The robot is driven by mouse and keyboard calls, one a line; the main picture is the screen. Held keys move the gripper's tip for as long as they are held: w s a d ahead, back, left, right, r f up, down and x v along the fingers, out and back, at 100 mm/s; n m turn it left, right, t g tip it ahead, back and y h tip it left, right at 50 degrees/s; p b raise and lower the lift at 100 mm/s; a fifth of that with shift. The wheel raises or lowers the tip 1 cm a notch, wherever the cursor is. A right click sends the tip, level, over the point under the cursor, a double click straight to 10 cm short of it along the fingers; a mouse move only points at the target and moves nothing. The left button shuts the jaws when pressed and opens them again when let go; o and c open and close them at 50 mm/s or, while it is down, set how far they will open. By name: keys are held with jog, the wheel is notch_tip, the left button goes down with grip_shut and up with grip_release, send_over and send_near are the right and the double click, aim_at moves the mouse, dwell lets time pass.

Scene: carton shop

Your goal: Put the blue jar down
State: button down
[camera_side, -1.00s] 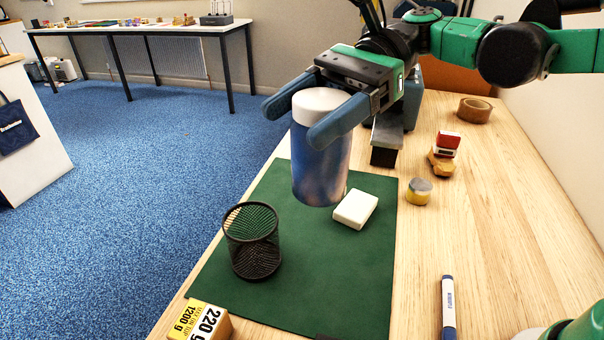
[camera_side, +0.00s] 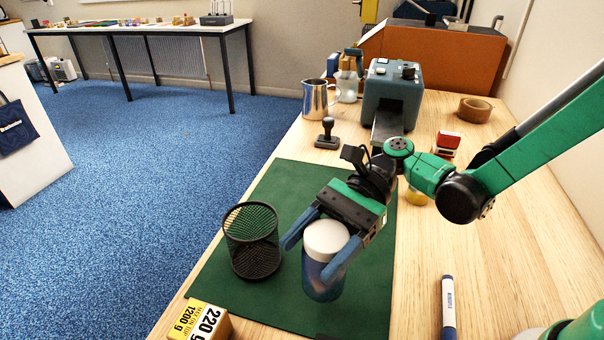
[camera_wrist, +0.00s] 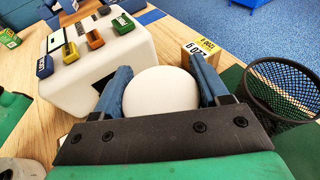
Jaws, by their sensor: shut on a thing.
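The blue jar (camera_side: 321,285) with its white lid (camera_side: 326,239) is upright over the front part of the green mat (camera_side: 272,307). My gripper (camera_side: 308,259) is shut on the jar, one finger on each side near the lid. I cannot tell whether the jar's bottom touches the mat. In the wrist view the white lid (camera_wrist: 160,92) shows between the two blue fingers of my gripper (camera_wrist: 163,78), and the jar's body is hidden.
A black mesh cup (camera_side: 251,241) stands close left of the jar. A yellow-labelled box (camera_side: 200,320) is at the mat's front left corner. A marker (camera_side: 448,307) lies on the wood at right. A stamp (camera_side: 327,134) and metal pitcher (camera_side: 315,99) stand behind.

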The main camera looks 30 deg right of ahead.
aim_at(309, 278)
jog(key=shift+f, duration=2.1)
jog(key=shift+f, duration=0.1)
grip_release()
